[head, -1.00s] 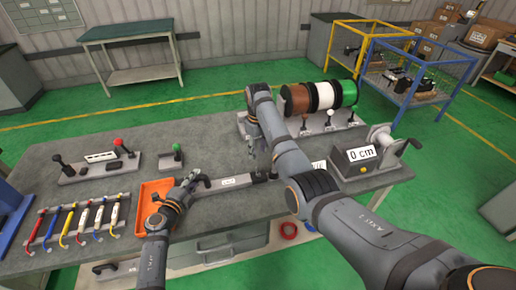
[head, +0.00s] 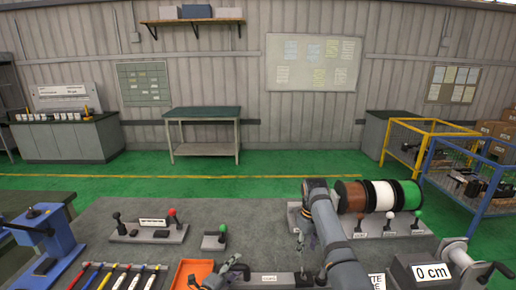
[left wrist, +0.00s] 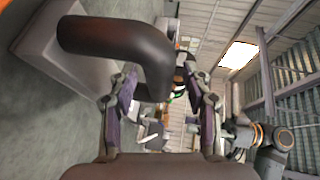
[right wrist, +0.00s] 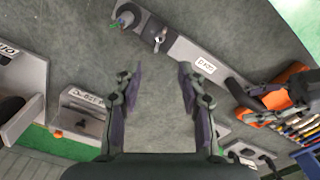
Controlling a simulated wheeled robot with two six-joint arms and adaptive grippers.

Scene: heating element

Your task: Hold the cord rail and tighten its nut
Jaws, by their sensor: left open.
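The cord rail, a grey bar with a white label, lies on the bench at the bottom of the head view (head: 287,279). The right wrist view shows the bar (right wrist: 184,52) with its small nut (right wrist: 159,40) near one end. My left gripper (head: 236,268) is at the rail's left end. In the left wrist view a thick black bent handle (left wrist: 115,38) on a grey block reaches between its open fingers (left wrist: 161,78); contact cannot be told. My right gripper (head: 305,242) is open and empty (right wrist: 161,70), above the bench near the rail.
An orange tray (head: 183,271) and several coloured cables (head: 120,279) lie left of the rail. Lever panels (head: 147,233) stand behind. Bare bench (head: 262,225) lies between.

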